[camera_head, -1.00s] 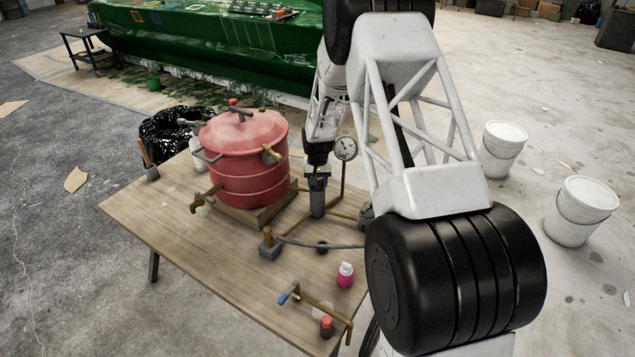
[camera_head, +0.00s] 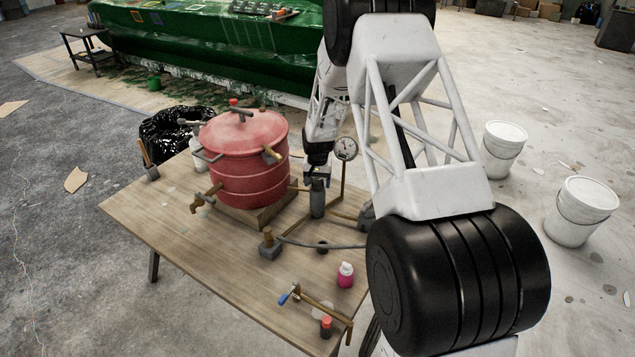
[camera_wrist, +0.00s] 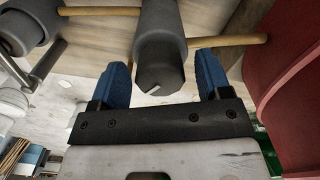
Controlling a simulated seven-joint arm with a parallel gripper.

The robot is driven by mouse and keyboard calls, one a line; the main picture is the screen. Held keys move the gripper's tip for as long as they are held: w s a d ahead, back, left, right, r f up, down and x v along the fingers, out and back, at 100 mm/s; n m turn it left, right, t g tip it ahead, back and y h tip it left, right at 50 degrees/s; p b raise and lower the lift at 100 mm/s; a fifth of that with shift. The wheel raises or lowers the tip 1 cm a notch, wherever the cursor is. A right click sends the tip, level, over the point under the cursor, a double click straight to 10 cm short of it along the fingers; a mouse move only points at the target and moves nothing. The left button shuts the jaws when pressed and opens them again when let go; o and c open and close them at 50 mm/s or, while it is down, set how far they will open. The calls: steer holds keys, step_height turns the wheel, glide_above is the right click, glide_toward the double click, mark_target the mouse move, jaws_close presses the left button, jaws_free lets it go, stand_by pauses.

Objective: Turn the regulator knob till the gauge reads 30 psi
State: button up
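The regulator (camera_head: 317,204) is a grey upright cylinder on the brass pipework, right of the red pot. In the wrist view its grey knob (camera_wrist: 160,72) has a pale mark on its end. My gripper (camera_wrist: 162,75) has its blue fingers apart, one on each side of the knob, with a gap showing on both sides. In the head view my gripper (camera_head: 317,174) is over the top of the regulator and hides the knob. The round white gauge (camera_head: 345,148) stands on a brass pipe just to the right; its reading is too small to tell.
The red pot (camera_head: 242,160) stands close on the left, and also shows at the right edge of the wrist view (camera_wrist: 290,90).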

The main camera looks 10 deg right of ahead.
mark_target(317, 180)
stand_by(0.3)
steer(key=shift+r, duration=3.9)
